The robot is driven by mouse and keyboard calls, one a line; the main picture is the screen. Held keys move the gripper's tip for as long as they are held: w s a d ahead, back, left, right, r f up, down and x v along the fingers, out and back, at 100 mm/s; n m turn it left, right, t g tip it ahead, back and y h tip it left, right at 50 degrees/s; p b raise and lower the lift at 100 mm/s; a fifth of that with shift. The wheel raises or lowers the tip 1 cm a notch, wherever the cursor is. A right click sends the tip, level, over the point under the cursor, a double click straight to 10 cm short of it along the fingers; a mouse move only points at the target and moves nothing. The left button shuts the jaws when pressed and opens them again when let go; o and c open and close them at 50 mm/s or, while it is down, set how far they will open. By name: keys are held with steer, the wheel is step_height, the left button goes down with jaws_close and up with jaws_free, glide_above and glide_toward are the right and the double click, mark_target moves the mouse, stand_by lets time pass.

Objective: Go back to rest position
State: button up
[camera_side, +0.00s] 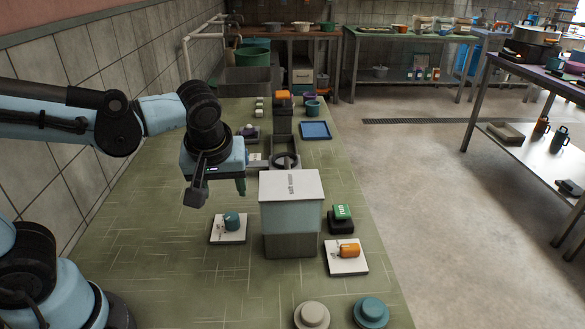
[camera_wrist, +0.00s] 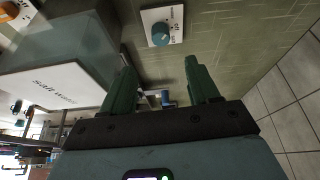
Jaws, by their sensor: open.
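My gripper (camera_side: 240,188) hangs in the air above the green counter, left of the white-lidded box (camera_side: 290,188). In the wrist view its two dark green fingers (camera_wrist: 160,78) stand apart with nothing held between them. A teal knob on a white plate (camera_side: 240,236) sits on the counter below and in front of my gripper. The same teal knob (camera_wrist: 160,35) shows beyond the fingers in the wrist view. My gripper is clear of the knob and the box.
An orange knob on a white plate (camera_side: 358,270) and a green-topped button (camera_side: 342,213) sit right of the box. Two round buttons, beige (camera_side: 312,315) and teal (camera_side: 371,312), are at the front. A blue tray (camera_side: 315,130) lies farther back. The tiled wall is on the left.

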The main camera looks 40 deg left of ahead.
steer(key=m+t+h, duration=0.1)
steer(key=m, duration=0.2)
steer(key=m+t+h, duration=0.1)
steer(key=m, duration=0.2)
steer(key=s+m+t+h, duration=0.1)
steer(key=m+t, duration=0.1)
steer(key=m, duration=0.1)
steer(key=shift+a+r+m, duration=0.2)
steer(key=shift+a+m, duration=0.1)
steer(key=shift+a, duration=0.1)
